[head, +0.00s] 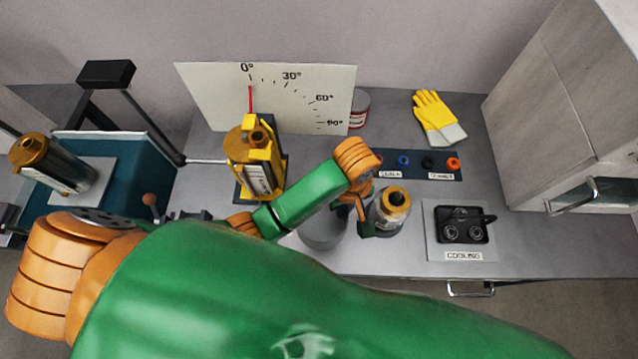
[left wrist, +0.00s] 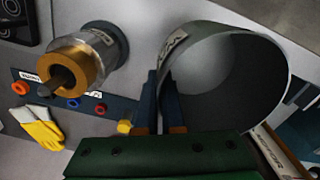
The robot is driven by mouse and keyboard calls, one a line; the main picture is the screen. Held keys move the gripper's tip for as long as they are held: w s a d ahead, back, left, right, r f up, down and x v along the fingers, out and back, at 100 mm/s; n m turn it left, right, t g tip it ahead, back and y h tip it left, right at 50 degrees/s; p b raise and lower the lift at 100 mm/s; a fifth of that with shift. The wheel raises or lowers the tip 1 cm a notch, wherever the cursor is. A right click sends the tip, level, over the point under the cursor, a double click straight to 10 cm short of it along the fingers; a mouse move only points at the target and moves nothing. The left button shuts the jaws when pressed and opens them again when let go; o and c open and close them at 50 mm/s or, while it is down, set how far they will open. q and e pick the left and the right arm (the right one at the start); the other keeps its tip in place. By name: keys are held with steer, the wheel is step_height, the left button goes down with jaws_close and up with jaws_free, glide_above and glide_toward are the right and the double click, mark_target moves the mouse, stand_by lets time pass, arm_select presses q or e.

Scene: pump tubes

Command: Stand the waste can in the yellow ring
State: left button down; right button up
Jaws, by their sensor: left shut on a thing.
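The waste can is a grey, open-topped cylinder (head: 322,238), partly hidden behind my left arm in the head view. In the left wrist view the waste can (left wrist: 250,75) shows its wide open mouth and a label on its outside. My left gripper (left wrist: 158,75) is shut on the can's wall at the rim, with one blue finger outside and one inside. In the head view the gripper is largely hidden by its own wrist. I cannot make out the yellow ring in either view. My right gripper is not in view.
A brass-capped metal tube (head: 390,210) stands close to the can's right. A cooling block (head: 460,230) sits further right. A yellow-clamped tube stand (head: 258,165) and an angle board (head: 275,95) are behind left. Yellow gloves (head: 438,117) lie at the back.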

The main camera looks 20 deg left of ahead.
arm_select(q)
steer(key=w+a+f, duration=0.1)
steer(key=w+f, duration=0.1)
steer(key=w+a+f+b, duration=0.1)
steer(key=w+a+f, duration=0.1)
steer(key=f, duration=0.1)
steer(key=w+a+f, duration=0.2)
steer(key=shift+w+a+f, duration=0.2)
steer(key=shift+w+a, duration=0.05)
steer(key=shift+w, duration=0.15)
step_height(320, 180, down, 3)
steer(key=shift+w+b, duration=0.15)
steer(key=shift+b, duration=0.7)
steer(key=shift+f, duration=0.25)
steer(key=c, duration=1)
jaws_free()
steer(key=shift+c, duration=0.2)
